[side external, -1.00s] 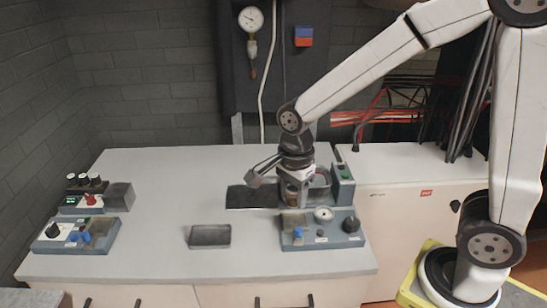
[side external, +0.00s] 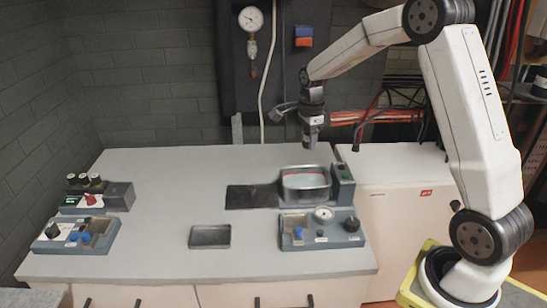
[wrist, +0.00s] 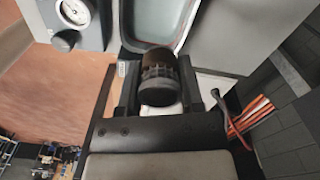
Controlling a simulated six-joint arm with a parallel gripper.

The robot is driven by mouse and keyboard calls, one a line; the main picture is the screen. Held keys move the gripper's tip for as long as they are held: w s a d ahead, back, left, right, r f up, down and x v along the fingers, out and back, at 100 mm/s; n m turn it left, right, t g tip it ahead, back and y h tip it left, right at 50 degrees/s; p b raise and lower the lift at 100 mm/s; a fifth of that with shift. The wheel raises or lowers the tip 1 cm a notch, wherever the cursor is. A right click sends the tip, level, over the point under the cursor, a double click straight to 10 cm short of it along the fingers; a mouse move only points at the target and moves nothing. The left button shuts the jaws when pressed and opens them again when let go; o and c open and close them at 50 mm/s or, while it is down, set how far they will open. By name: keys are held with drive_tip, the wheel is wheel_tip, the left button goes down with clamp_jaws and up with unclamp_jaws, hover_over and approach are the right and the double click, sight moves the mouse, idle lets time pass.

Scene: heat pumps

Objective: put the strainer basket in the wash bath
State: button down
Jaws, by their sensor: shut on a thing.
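My gripper (side external: 311,146) is raised above the back edge of the bench, higher than the wash bath and apart from it. In the wrist view its fingers (wrist: 160,92) are shut on a dark, round, ribbed piece with a lattice band, which looks like the strainer basket (wrist: 160,72). In the side view the basket is a small dark shape below the fingers, hard to make out. The wash bath (side external: 306,195) is a metal basin with pale liquid and a reddish line inside, at the bench's right. Its pale inside also shows in the wrist view (wrist: 222,35), beyond the basket.
A control box (side external: 343,188) stands against the bath's right side. A grey unit with knobs (side external: 322,238) is in front of it. A dark mat (side external: 248,197) lies left of the bath, and a small grey tray (side external: 210,238) nearer the front. Cables (side external: 385,118) hang behind.

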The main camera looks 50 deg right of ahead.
drive_tip(key=f, duration=1)
drive_tip(key=shift+a, duration=0.2)
drive_tip(key=shift+f, duration=0.15)
drive_tip(key=shift+f, duration=1.65)
drive_tip(key=shift+f, duration=1.25)
drive_tip(key=shift+c, duration=0.7)
unclamp_jaws()
drive_tip(key=shift+r, duration=0.15)
wheel_tip(320, 180, up, 8)
drive_tip(key=shift+f, duration=0.2)
